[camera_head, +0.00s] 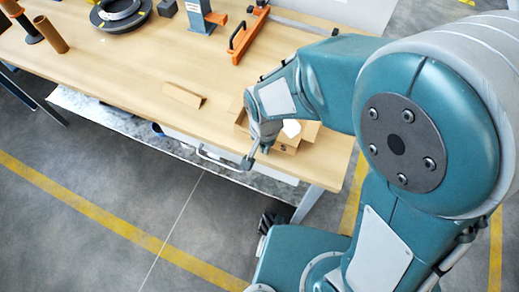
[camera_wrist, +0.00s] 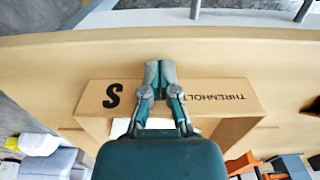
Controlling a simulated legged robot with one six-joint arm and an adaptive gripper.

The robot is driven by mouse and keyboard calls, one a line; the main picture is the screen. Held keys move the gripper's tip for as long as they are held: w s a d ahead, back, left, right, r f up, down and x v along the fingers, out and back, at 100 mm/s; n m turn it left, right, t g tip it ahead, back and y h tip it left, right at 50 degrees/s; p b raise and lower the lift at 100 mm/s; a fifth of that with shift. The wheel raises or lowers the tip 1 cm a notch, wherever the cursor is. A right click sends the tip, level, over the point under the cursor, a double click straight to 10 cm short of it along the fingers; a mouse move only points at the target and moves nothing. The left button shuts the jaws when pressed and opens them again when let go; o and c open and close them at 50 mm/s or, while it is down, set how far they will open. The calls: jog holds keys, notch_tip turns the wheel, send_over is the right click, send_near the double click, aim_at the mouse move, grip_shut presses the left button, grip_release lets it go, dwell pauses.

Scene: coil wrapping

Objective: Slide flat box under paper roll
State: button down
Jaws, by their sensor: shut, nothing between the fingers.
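My gripper (camera_head: 247,163) points down at the front edge of the table, beside an open cardboard box (camera_head: 285,147). In the wrist view my gripper (camera_wrist: 160,68) is shut and empty, its fingertips over the side of the box (camera_wrist: 205,95) that bears a black "S" and lettering. I cannot tell whether they touch it. A white item (camera_head: 291,128) shows in the box, partly hidden by my arm. A flat brown cardboard piece (camera_head: 183,95) lies on the table to the left. Brown tubes (camera_head: 50,34) stand at the far left; I cannot tell which thing is the paper roll.
The wooden table (camera_head: 120,85) is mostly clear in the middle. A black coil (camera_head: 120,14), a grey-blue stand (camera_head: 200,17) and an orange tool (camera_head: 248,35) are at the back. A metal handle (camera_head: 218,160) juts out below the front edge.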

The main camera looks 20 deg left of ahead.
jog(key=shift+w, duration=0.3)
